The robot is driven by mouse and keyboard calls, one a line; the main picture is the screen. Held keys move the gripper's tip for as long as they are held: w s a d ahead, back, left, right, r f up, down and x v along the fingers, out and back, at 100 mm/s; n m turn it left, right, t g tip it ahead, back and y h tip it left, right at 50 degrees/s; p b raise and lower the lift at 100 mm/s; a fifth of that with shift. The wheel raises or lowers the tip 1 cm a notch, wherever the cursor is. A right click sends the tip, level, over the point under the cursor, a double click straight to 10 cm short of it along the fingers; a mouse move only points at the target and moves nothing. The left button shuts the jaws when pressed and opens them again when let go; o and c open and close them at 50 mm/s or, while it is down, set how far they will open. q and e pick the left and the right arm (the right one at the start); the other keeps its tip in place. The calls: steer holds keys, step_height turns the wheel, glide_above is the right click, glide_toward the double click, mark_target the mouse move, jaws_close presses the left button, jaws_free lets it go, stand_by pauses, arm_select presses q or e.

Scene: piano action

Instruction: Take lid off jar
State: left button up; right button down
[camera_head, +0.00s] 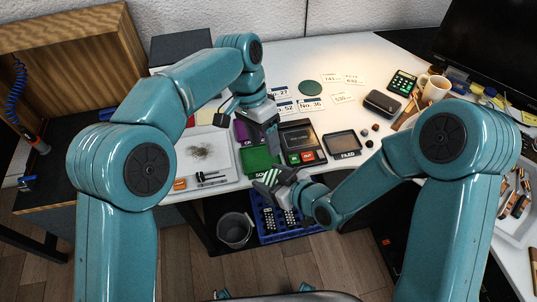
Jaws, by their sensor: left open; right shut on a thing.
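I cannot make out a jar or its lid for certain at this size. My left gripper (270,137) is open above the work table (300,60), beside a purple tray and above a green one. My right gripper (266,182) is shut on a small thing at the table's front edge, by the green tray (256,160). The fingers mostly hide that thing, so I cannot tell what it is. Three small dark round things (369,143) stand right of the tray marked FILED (343,144).
A dark case (382,104), calculator (402,82) and mug (433,91) are at the right. A white tray (222,160) is at the left. A blue crate (268,232) and bin (235,231) are below the front edge. Number cards lie at the back.

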mark_target(271, 176)
arm_select(q)
steer(key=x, duration=0.8)
steer(key=shift+d+f, duration=0.1)
steer(key=shift+f, duration=0.1)
steer(key=shift+c, duration=0.3)
steer(key=shift+s, duration=0.1)
jaws_close()
steer(key=shift+s+d+r, duration=0.1)
steer(key=n, duration=0.4)
steer(key=s+a+n+t+h, duration=0.1)
steer(key=n, duration=0.1)
steer(key=shift+a, duration=0.1)
steer(key=shift+w, duration=0.15)
